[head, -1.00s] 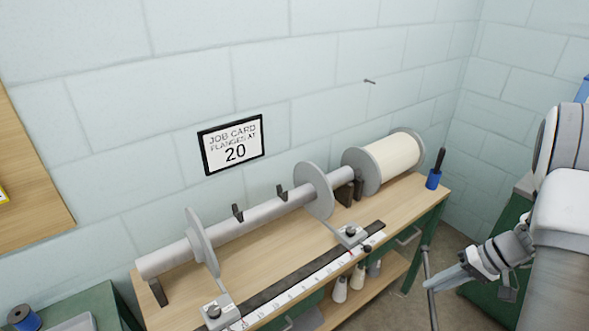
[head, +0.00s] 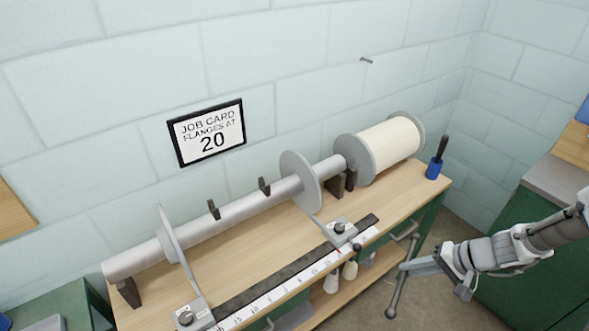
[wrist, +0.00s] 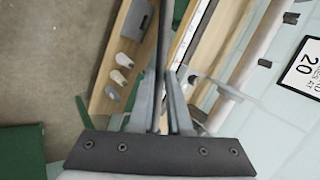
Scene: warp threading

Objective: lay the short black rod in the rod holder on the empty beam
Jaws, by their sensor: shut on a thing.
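My gripper (head: 408,268) is shut on the short black rod (head: 401,283), which looks dark grey with a rounded lower end. The rod hangs steeply tilted in front of the bench's right end. In the wrist view the rod (wrist: 161,45) runs up from between my fingers (wrist: 160,110). The empty beam (head: 235,208) is a bare grey tube with two flanges, lying along the bench. Its rod holder is a pair of black hooks, a left hook (head: 213,209) and a right hook (head: 264,187), with nothing in them. My gripper is well right of the holder and nearer the camera.
A full beam of cream yarn (head: 385,148) sits at the bench's right end, beside a blue cup (head: 434,168). A ruler (head: 290,288) and clamp blocks line the bench front. A job card (head: 207,131) reads 20. A green cabinet (head: 520,235) stands right.

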